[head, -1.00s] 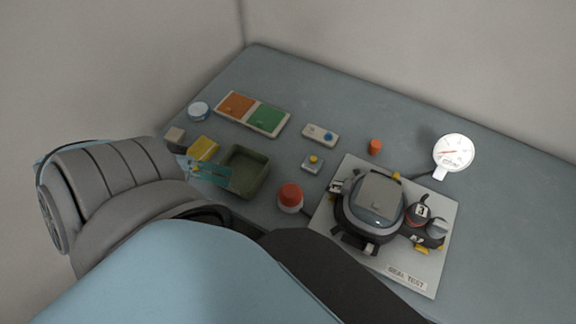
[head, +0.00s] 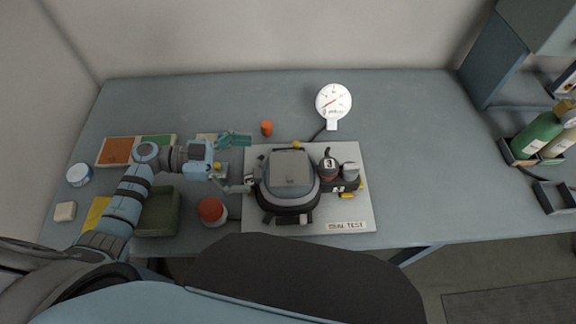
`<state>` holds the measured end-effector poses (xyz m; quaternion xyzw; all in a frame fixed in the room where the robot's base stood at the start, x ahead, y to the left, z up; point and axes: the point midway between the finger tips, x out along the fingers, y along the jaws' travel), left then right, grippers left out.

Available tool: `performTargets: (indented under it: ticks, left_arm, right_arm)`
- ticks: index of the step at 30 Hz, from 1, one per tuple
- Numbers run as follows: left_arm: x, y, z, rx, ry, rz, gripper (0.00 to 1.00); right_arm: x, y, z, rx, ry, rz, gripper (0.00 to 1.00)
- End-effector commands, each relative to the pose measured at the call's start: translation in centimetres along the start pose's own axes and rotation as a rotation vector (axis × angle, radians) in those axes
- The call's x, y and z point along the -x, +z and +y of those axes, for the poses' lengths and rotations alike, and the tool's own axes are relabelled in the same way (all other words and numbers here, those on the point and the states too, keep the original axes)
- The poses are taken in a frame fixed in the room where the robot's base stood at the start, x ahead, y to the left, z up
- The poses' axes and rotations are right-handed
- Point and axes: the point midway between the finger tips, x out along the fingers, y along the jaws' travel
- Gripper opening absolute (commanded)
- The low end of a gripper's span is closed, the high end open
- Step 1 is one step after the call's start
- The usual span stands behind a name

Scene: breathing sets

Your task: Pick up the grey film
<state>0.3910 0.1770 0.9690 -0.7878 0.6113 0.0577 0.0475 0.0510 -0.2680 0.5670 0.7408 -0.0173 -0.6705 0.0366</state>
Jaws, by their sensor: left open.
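The grey film (head: 291,168) looks like a flat grey square lying on the front of a dark round mask (head: 287,200). The mask sits on a pale board (head: 350,212) labelled as a test board. My left gripper (head: 238,163) is open and empty, left of the mask. One teal finger is above and the other below, with its tip close to the mask's left edge; I cannot tell whether it touches. The film is apart from the fingers, to their right. My right gripper is not in view.
Beside the mask are black fittings (head: 328,168) and a white gauge (head: 333,101). An orange cap (head: 267,128) and a red-topped jar (head: 211,210) stand near the gripper. A green tray (head: 160,222) is under my left arm.

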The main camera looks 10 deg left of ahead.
Motion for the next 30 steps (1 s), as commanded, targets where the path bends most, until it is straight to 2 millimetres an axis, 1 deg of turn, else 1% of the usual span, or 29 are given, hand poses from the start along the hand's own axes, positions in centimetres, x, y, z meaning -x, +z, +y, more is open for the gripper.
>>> performTargets:
  ticks: [1, 3, 8, 11, 13, 16, 20, 21, 27, 29, 30]
  left_arm:
    - [-1.1, -0.4, 0.0, 0.001, 0.001, 0.004, 1.0]
    - [-2.3, -0.3, 0.0, 0.001, 0.001, 0.003, 1.0]
    - [-4.4, -0.7, 0.3, 0.003, 0.001, 0.003, 1.0]
    - [-6.4, -1.3, 0.6, 0.003, 0.002, 0.004, 1.0]
    - [-7.6, -1.0, 0.6, 0.003, 0.001, 0.003, 1.0]
    - [-8.3, -0.9, 0.6, 0.004, 0.001, 0.001, 1.0]
    - [-8.3, -0.8, 0.6, 0.004, 0.001, 0.0, 1.0]
    - [-8.3, -0.8, 0.6, 0.004, 0.001, 0.0, 0.98]
    - [-8.2, -0.8, 0.6, 0.004, 0.001, 0.001, 0.67]
    - [-8.2, -0.8, 0.6, 0.004, 0.002, 0.001, 0.61]
    - [-8.2, -0.8, 0.7, 0.005, 0.002, 0.001, 0.61]
  right_arm:
    - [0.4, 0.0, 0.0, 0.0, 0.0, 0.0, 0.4]
    - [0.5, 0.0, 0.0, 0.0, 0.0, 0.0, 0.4]
    - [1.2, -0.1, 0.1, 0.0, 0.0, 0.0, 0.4]
    - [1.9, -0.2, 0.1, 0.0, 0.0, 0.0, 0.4]
    - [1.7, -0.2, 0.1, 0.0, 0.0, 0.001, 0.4]
    - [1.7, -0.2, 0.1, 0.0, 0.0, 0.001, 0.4]
    - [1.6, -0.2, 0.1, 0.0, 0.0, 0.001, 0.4]
    - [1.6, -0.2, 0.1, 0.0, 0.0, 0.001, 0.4]
    - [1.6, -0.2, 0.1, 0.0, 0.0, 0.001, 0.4]
    - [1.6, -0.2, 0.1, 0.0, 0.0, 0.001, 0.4]
    - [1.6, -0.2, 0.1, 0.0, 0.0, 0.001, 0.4]
